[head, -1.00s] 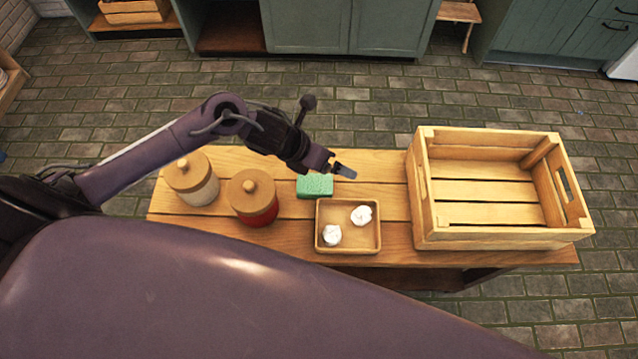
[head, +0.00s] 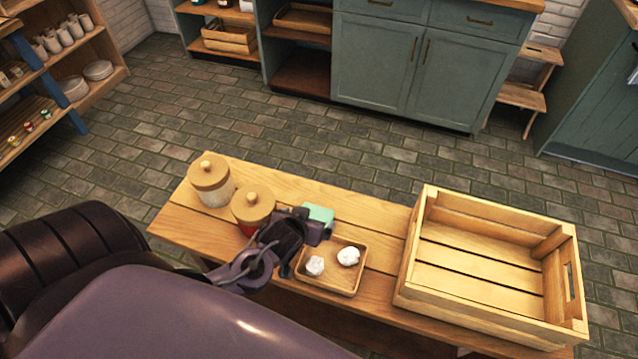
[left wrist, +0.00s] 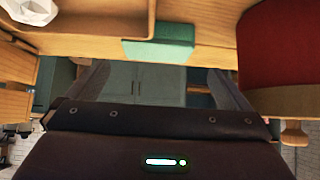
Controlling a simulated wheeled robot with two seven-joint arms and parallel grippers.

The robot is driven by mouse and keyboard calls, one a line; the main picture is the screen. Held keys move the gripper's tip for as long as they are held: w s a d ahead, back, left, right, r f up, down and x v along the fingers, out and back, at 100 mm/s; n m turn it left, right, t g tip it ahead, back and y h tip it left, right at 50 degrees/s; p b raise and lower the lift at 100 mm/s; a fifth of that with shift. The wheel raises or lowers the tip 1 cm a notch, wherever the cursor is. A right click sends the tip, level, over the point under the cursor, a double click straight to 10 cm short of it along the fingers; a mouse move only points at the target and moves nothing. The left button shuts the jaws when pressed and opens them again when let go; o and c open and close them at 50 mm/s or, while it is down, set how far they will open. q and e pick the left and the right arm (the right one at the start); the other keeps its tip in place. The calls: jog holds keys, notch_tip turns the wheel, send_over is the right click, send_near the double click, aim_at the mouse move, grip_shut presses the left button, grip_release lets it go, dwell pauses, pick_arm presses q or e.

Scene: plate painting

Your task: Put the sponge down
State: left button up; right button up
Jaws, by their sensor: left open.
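The green sponge (head: 319,212) lies on the wooden table behind the small tray. In the left wrist view, which appears upside down, the sponge (left wrist: 160,50) rests on the tabletop beyond my spread fingers. My left gripper (head: 318,232) is open and empty, just on the near side of the sponge, and covers part of it in the head view. I cannot tell whether a finger touches it. My right gripper is not in view.
A small wooden tray (head: 335,288) with two white crumpled pieces (head: 315,266) stands close to my left gripper. Two lidded jars, one white (head: 213,196) and one red (head: 247,229), stand left. A large wooden crate (head: 410,289) fills the table's right end.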

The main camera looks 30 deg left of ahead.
aim_at(315, 215)
pick_arm(q)
jog(key=x, duration=0.7)
jog(key=shift+w+d+f, duration=0.1)
jog(key=shift+d+f, duration=0.05)
jog(key=shift+c, duration=0.4)
jog(key=c, duration=0.9)
notch_tip(315, 215, up, 19)
jog(key=p, duration=0.1)
jog(key=d+r+m, duration=0.1)
jog(key=d+r, duration=0.2)
jog(key=d+r+m+h, duration=0.1)
jog(key=d+r, duration=0.2)
jog(key=d+r+h, duration=0.1)
jog(key=d+r, duration=0.2)
jog(key=r, duration=0.1)
jog(key=shift+w+d+m, duration=0.1)
jog(key=shift+w+m, duration=0.05)
jog(key=shift+m, duration=0.25)
